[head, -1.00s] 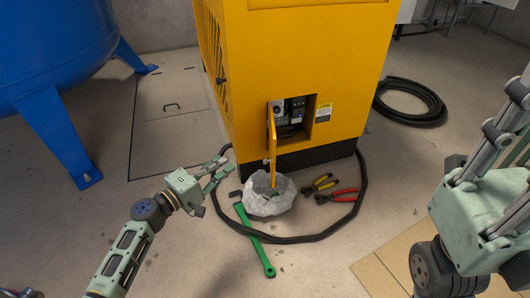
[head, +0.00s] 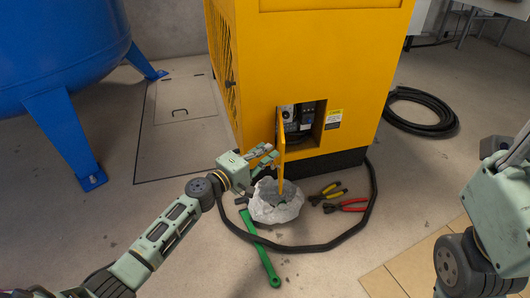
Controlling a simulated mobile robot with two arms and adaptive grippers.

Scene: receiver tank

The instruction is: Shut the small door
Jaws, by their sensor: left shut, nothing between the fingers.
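The small door (head: 281,150) is a narrow yellow panel on the yellow cabinet (head: 310,60). It is hinged at the left of a square opening (head: 303,122) and stands open, swung out toward me and seen nearly edge-on. Dark switchgear and a grey panel show inside the opening. My left gripper (head: 270,158) is shut and empty, just left of the door's lower part. I cannot tell whether its fingertips touch the door. My right arm (head: 495,215) is at the right edge, and its fingers are out of view.
A crumpled whitish bag (head: 276,206) sits on the floor below the door. A green wrench (head: 262,250), yellow-handled pliers (head: 327,194) and a red-handled tool (head: 350,204) lie nearby. A black hose (head: 330,243) loops around them. A blue tank (head: 60,50) stands at left.

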